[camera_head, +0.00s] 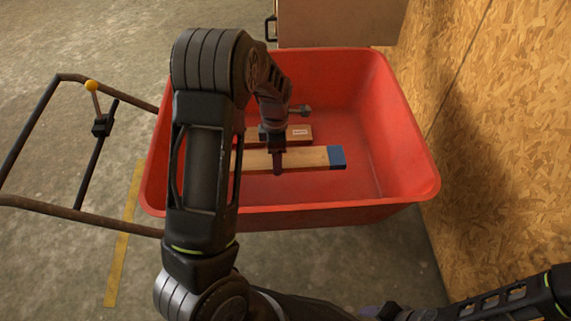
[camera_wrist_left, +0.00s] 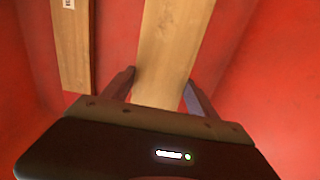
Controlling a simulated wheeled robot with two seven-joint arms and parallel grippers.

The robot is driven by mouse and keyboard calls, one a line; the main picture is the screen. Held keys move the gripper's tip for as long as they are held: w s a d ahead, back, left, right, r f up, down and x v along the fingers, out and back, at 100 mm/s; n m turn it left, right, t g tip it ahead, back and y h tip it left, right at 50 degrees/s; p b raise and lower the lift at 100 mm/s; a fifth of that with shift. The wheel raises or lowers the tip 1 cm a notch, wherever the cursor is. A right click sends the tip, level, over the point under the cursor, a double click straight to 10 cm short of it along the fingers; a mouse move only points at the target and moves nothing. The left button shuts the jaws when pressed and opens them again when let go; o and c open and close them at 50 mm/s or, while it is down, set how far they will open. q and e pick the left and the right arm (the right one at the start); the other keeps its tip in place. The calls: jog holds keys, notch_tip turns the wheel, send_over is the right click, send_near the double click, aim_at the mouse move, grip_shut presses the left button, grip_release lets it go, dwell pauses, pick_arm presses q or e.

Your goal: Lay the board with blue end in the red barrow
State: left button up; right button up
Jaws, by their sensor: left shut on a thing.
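The board with blue end (camera_head: 306,157) is pale wood, and its blue end (camera_head: 337,157) points right. It lies level within the red barrow's outline (camera_head: 300,210). My left gripper (camera_head: 277,162) is shut on the board, reaching down into the barrow from above. The left wrist view shows the board (camera_wrist_left: 172,45) between the two fingers (camera_wrist_left: 160,92). I cannot tell whether the board touches the barrow floor. My left arm hides the board's left part. Only part of my right arm shows at the bottom right; its gripper is out of the picture.
Another wooden board with a white label (camera_head: 299,133) lies in the barrow behind the held one, and also shows in the left wrist view (camera_wrist_left: 72,55). The barrow's handle frame (camera_head: 75,213) extends left. A chipboard wall (camera_head: 510,130) stands close on the right.

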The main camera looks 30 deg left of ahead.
pick_arm(q)
jog(key=b, duration=0.2)
send_over(278, 183)
notch_tip(278, 183, down, 6)
jog(key=shift+a+r, duration=0.1)
jog(key=shift+w, duration=0.1)
jog(key=shift+f+b, duration=0.55)
jog(key=shift+f, duration=1.45)
jog(key=shift+f, duration=0.1)
jog(key=o, duration=1.8)
jog(key=shift+c, duration=0.2)
